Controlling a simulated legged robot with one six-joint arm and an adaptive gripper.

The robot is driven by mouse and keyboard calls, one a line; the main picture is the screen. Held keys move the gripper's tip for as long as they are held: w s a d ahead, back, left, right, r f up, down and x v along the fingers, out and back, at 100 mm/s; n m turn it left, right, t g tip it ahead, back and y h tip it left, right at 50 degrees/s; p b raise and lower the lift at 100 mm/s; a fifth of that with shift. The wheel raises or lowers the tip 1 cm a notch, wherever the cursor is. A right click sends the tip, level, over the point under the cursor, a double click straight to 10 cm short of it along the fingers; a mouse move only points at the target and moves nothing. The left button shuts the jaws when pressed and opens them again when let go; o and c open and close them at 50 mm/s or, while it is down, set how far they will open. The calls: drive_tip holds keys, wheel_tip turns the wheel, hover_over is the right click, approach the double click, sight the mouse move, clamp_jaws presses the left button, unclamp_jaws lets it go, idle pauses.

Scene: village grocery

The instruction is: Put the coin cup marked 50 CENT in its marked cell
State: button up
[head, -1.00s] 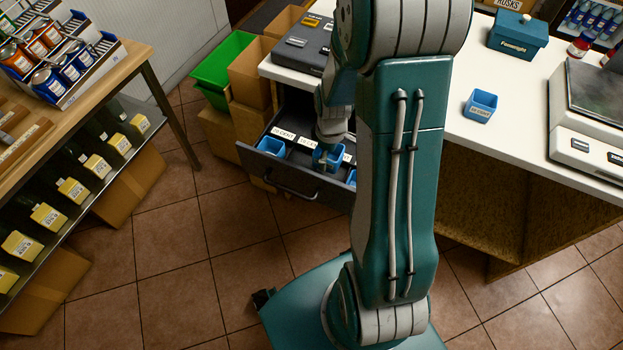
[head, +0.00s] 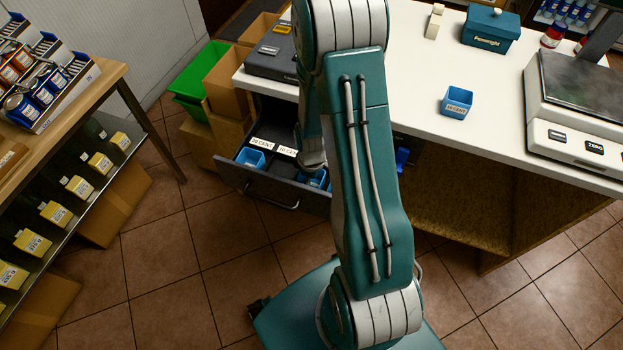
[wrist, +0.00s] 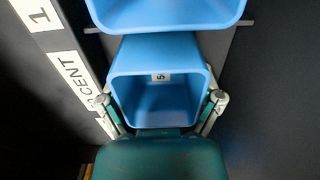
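In the wrist view, a blue square cup (wrist: 158,105) lies between the two fingers of my gripper (wrist: 160,99). A small label on it shows a "5"; the rest is too small to read. The fingers lie along its two sides, and I cannot tell whether they press on it. A second blue cup (wrist: 165,12) is just beyond it. The open drawer (head: 235,182) holds a blue cup (head: 250,157) at left and blue cup parts (head: 313,179) beside my arm. White cell labels (head: 262,143) run along it.
Another blue cup (head: 456,101) with a white label stands on the white counter (head: 420,75). A teal box (head: 490,27) and a scale (head: 575,110) stand there too. A green crate (head: 195,85) and cardboard boxes are left of the drawer.

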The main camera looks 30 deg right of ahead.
drive_tip(key=shift+o, duration=0.5)
drive_tip(key=shift+a, duration=0.6)
drive_tip(key=shift+d+r, duration=0.25)
drive_tip(key=shift+r, duration=0.35)
drive_tip(key=s+a+r+m+t, duration=0.1)
drive_tip(key=a+r+m, duration=0.15)
drive_tip(key=r, duration=1.05)
drive_tip(key=s+a+r+m+t, duration=0.1)
drive_tip(key=s+a+r+t, duration=0.15)
drive_tip(key=r, duration=0.95)
drive_tip(key=s+a+r+m+t, duration=0.2)
drive_tip(key=s+a+r+m, duration=0.2)
drive_tip(key=s+r, duration=0.5)
drive_tip(key=shift+a+r, duration=0.4)
drive_tip(key=shift+a, duration=0.55)
